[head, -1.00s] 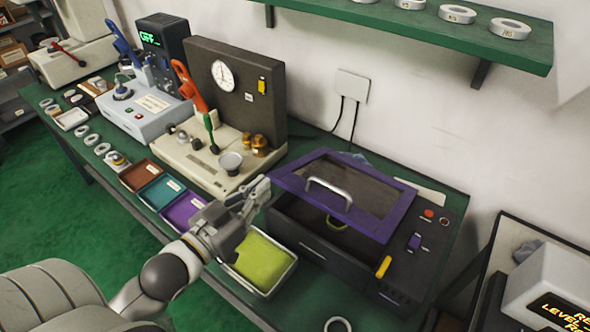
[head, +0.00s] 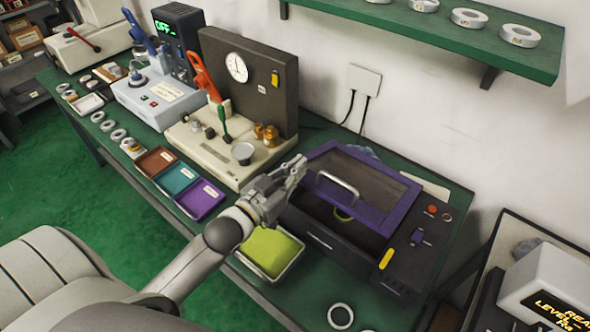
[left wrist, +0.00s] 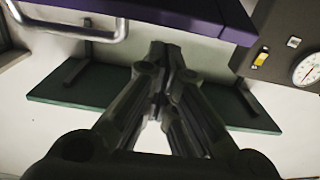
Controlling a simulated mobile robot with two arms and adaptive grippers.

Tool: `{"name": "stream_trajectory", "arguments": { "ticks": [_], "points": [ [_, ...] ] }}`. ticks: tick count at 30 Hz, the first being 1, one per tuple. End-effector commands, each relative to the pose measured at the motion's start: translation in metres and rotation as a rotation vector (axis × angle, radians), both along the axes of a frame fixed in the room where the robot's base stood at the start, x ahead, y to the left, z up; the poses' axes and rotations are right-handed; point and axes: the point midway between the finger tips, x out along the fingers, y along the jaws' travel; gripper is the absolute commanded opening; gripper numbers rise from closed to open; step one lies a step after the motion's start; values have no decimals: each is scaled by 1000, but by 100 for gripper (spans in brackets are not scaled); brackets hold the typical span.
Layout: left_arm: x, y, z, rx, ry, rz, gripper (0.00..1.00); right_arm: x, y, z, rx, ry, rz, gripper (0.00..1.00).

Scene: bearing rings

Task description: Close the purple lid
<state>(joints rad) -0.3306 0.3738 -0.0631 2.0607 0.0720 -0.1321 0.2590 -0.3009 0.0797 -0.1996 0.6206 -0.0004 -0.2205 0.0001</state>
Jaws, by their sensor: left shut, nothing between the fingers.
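The purple lid (head: 405,208) has a dark window and a silver handle (head: 337,187). My left gripper (head: 299,167) is shut and empty at the lid's left edge, left of the handle, and hides part of that edge. In the left wrist view, the shut fingertips (left wrist: 163,55) point up just below the purple lid edge (left wrist: 185,16), with the handle (left wrist: 75,30) at upper left. I cannot tell whether they touch the lid. My right gripper is out of view.
A tray with a yellow-green pad (head: 271,252) lies beneath my left arm. The press with a gauge (head: 237,68) stands left of the box. A green shelf (head: 430,30) hangs above. A loose ring (head: 340,316) lies on the bench in front.

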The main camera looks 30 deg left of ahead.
Motion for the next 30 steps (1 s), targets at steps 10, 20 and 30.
{"name": "stream_trajectory", "arguments": {
  "ticks": [10, 20, 30],
  "points": [
    [-5, 1, -13, 0, -1, 0, 0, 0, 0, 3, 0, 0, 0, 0],
    [-6, 1, -18, -3, -14, 0, 0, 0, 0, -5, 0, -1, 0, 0],
    [-11, 2, -39, -28, -128, -1, 0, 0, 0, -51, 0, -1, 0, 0]
  ]
}}
